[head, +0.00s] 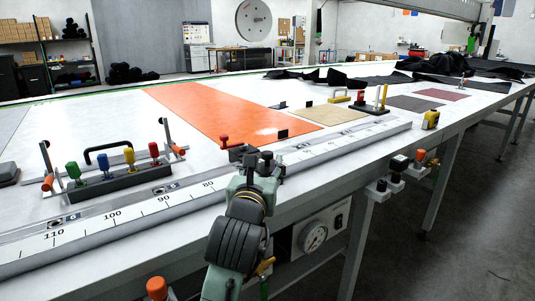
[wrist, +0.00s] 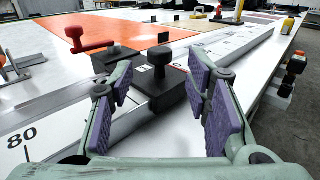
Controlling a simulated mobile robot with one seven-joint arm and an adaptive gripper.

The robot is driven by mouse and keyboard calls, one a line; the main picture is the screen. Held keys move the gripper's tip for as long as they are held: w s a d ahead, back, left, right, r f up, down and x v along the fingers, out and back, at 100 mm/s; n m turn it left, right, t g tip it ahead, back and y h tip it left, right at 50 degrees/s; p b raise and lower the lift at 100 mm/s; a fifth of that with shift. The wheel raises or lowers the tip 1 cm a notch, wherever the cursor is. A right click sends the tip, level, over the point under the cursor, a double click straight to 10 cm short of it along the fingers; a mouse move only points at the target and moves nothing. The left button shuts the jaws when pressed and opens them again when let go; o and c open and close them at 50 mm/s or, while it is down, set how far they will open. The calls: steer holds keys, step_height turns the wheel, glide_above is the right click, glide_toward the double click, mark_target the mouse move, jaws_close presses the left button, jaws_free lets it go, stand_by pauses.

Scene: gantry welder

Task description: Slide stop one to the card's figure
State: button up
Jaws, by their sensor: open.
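A black stop block with a round black knob (wrist: 158,88) sits on the long ruler rail (wrist: 60,122), past the 80 mark in the wrist view. A red-handled lever (wrist: 92,42) is at its left; its red knob (head: 224,141) shows in the head view. My gripper (wrist: 160,80) is open, its purple-padded fingers on either side of the block, apart from it as far as I can tell. In the head view my gripper (head: 258,158) hides most of the stop. I cannot make out a card with a readable figure.
Several coloured knobs stand on a black rack (head: 120,182) at left. Small dark upright plates (head: 282,134) stand by an orange sheet (head: 215,108). A yellow tape measure (head: 431,119) lies near the table's right edge. A gauge (head: 313,237) is on the table's front.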

mark_target(266, 158)
steer(key=w, duration=0.4)
steer(key=w+d+p, duration=0.1)
steer(key=w, duration=0.1)
steer(key=shift+w, duration=0.1)
jaws_close()
stand_by(0.4)
stand_by(0.3)
